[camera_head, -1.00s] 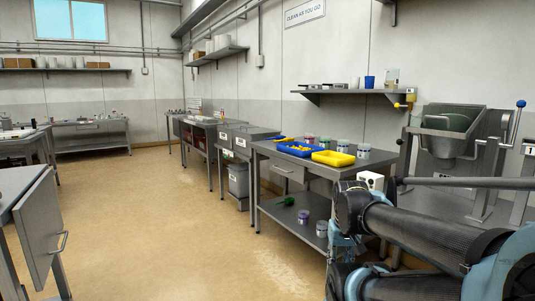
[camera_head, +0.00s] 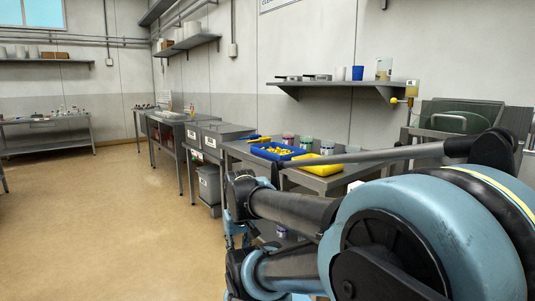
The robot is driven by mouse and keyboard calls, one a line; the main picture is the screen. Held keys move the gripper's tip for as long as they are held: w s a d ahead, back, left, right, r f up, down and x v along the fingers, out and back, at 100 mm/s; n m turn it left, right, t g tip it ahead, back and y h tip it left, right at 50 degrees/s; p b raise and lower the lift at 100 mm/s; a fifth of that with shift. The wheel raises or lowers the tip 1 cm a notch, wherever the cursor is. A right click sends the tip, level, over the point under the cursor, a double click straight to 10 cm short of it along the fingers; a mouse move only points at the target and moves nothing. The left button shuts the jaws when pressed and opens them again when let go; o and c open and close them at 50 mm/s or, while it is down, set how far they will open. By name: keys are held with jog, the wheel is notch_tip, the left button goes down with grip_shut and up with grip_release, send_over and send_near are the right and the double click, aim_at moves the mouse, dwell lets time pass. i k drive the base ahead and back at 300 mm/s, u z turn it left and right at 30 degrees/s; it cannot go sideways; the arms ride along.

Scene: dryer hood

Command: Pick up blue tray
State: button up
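The blue tray (camera_head: 288,147) sits on a grey metal table along the right wall, with small yellow pieces in it. A yellow tray (camera_head: 318,158) stands just to its right on the same table. My arm reaches across the lower right of the view and covers much of the table's front. My gripper cannot be made out among the arm parts, so its opening and anything in it are hidden. I cannot judge its distance from the blue tray.
Several small jars (camera_head: 305,142) stand behind the trays. A wall shelf (camera_head: 350,84) hangs above the table. More metal benches (camera_head: 175,127) line the wall further back. The tan floor (camera_head: 100,210) at left is clear.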

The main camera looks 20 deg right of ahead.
aim_at(277, 151)
jog(key=z, duration=0.25)
jog(key=i, duration=0.85)
jog(key=z, duration=0.4)
